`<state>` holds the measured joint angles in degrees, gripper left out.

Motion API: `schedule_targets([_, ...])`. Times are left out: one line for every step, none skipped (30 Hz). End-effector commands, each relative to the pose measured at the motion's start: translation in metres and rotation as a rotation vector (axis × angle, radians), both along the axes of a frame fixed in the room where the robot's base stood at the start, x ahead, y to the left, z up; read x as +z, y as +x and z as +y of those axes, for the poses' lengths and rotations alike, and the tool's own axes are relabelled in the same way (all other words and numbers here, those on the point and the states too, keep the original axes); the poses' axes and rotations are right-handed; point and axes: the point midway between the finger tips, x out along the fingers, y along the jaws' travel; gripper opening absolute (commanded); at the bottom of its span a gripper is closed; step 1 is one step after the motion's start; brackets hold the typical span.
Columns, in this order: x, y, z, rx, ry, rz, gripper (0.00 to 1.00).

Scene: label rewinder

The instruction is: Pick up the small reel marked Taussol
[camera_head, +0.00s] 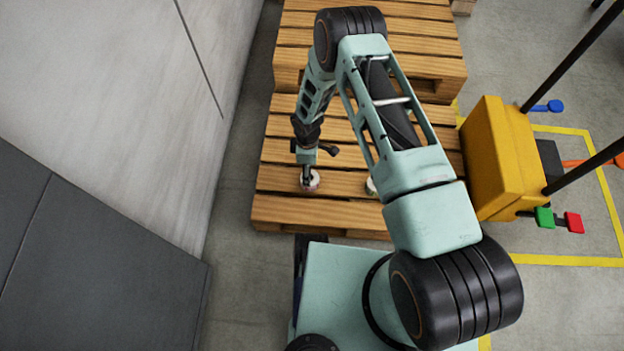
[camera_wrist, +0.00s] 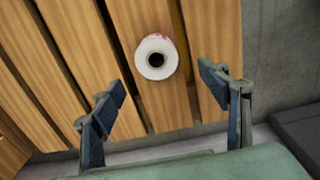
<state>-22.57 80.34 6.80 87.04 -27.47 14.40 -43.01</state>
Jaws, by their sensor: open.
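A small white reel (camera_wrist: 143,64) with a dark core hole lies on the wooden slats in the wrist view, its round face toward the camera. Faint reddish marks show at its upper rim; I cannot read a name. In the head view a small reel (camera_head: 313,183) sits near the pallet's front, partly covered by my gripper (camera_head: 307,174). In the wrist view my gripper (camera_wrist: 161,82) is open and empty, its fingers apart. The reel shows beyond the fingertips, between their lines, not held. Another small reel (camera_head: 371,187) is mostly hidden behind my arm; its marking is not visible.
The wooden pallet (camera_head: 345,212) has gaps between its slats; another pallet (camera_head: 420,63) stands behind it. A pale wall panel (camera_head: 120,90) is at the left. A yellow block (camera_head: 490,160) with dark poles stands at the right, near coloured pedals.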

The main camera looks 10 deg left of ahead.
Motion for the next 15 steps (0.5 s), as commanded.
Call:
schedule_targets([-0.013,0.0,-0.001,-0.001,-0.001,0.0,0.69])
schedule_targets([-0.018,0.0,-0.001,-0.001,-0.001,0.0,0.69])
schedule_targets([-0.023,0.0,-0.001,-0.001,-0.001,-0.001,0.69])
schedule_targets([-0.027,0.001,-0.001,-0.001,-0.001,-0.001,0.69])
schedule_targets([-0.03,0.001,-0.001,-0.001,-0.001,-0.001,0.69])
schedule_targets([-0.033,0.001,-0.001,-0.002,-0.001,-0.002,0.69])
schedule_targets([-0.034,0.001,-0.001,-0.002,-0.001,-0.002,0.69])
schedule_targets([-0.035,0.001,-0.001,-0.002,-0.001,-0.002,0.69])
schedule_targets([-0.037,0.002,-0.001,-0.002,-0.001,-0.003,0.69])
schedule_targets([-0.038,0.002,-0.001,-0.002,-0.001,-0.003,0.69])
schedule_targets([-0.04,0.002,-0.001,-0.002,-0.001,-0.003,0.69])
schedule_targets([-0.044,0.002,-0.002,-0.003,-0.001,-0.002,0.69])
schedule_targets([-0.047,0.002,-0.003,-0.003,-0.001,-0.002,0.69])
schedule_targets([-0.051,0.002,-0.003,-0.003,-0.001,-0.002,0.69])
schedule_targets([-0.058,0.003,-0.004,-0.003,-0.001,-0.002,0.69])
